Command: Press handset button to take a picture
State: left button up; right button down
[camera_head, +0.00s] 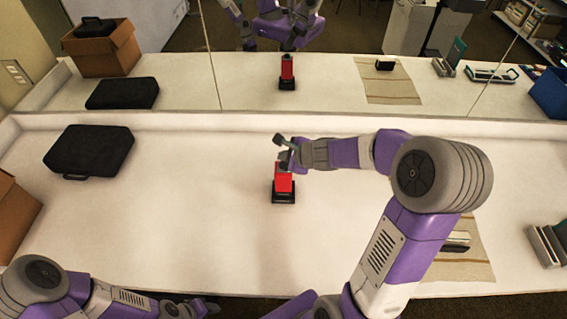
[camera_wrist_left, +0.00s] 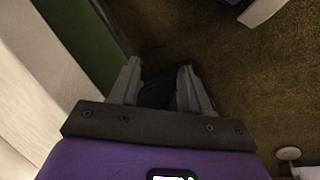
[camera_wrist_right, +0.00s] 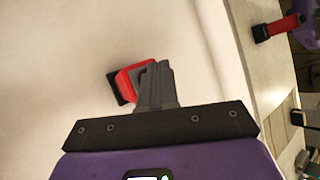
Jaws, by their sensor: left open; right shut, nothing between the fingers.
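A red handset (camera_head: 283,180) stands upright in a black base (camera_head: 284,197) near the middle of the white counter. My right gripper (camera_head: 283,157) is at the top of the handset, with its fingers shut and nothing between them. In the right wrist view the shut fingers (camera_wrist_right: 155,75) overlap the red handset (camera_wrist_right: 127,80), so the button is hidden. I cannot tell whether the fingertips touch it. My left gripper (camera_wrist_left: 160,75) is open and empty, over the dark floor beside the counter edge. In the head view it shows low at the left (camera_head: 190,308).
A black case (camera_head: 90,150) lies on the counter at left, and a cardboard box (camera_head: 15,215) stands at the left edge. A striped cloth (camera_head: 465,262) lies at right under my arm, near a metal rack (camera_head: 545,245). A mirror behind repeats the scene. The counter around the handset is clear.

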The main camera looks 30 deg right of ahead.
jog(key=shift+f, duration=0.15)
jog(key=shift+f+b, duration=0.3)
jog(key=shift+b, duration=0.15)
jog(key=shift+a+f+b, duration=0.1)
jog(key=shift+f+b, duration=0.75)
jog(key=shift+b, duration=0.15)
dwell(1.0)
jog(key=shift+r, duration=0.1)
jog(key=shift+r+p, duration=0.35)
jog(key=shift+p, duration=0.25)
jog(key=shift+s+r+p, duration=0.1)
jog(key=shift+r+p, duration=0.3)
jog(key=shift+r, duration=0.1)
jog(key=shift+d, duration=0.2)
jog(key=shift+r, duration=0.1)
